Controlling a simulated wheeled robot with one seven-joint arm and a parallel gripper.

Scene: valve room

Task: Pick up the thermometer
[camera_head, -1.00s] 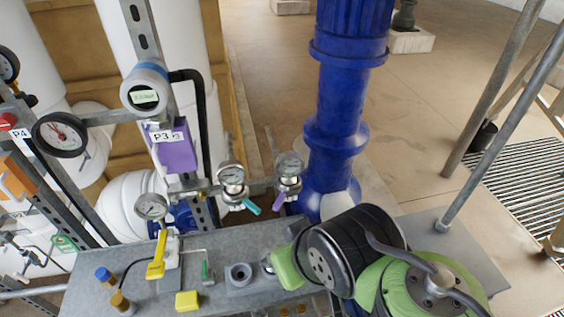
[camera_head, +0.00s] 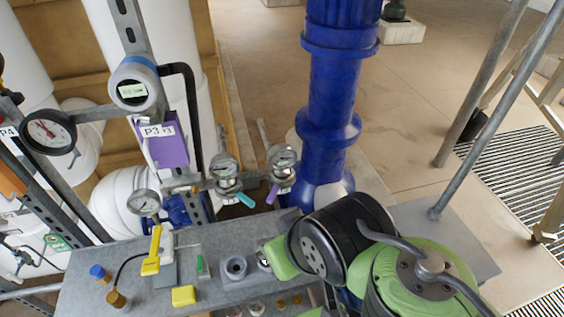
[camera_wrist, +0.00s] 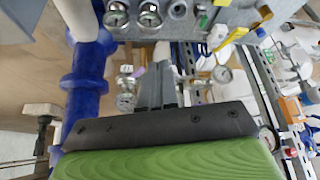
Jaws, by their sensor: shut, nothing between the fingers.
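I cannot tell for certain which thing is the thermometer. A yellow piece (camera_head: 151,252) with a white part and a dark cable lies on the grey bench (camera_head: 215,295); it also shows in the wrist view (camera_wrist: 222,32). A small thin green piece (camera_head: 201,265) stands to its right, too small to identify. My gripper (camera_wrist: 157,85) shows in the wrist view with its grey fingers shut and empty, apart from the bench things. The fingers are not clearly visible in the head view, where my arm covers the bench's right end.
A thick blue pipe (camera_head: 335,95) rises behind my arm.

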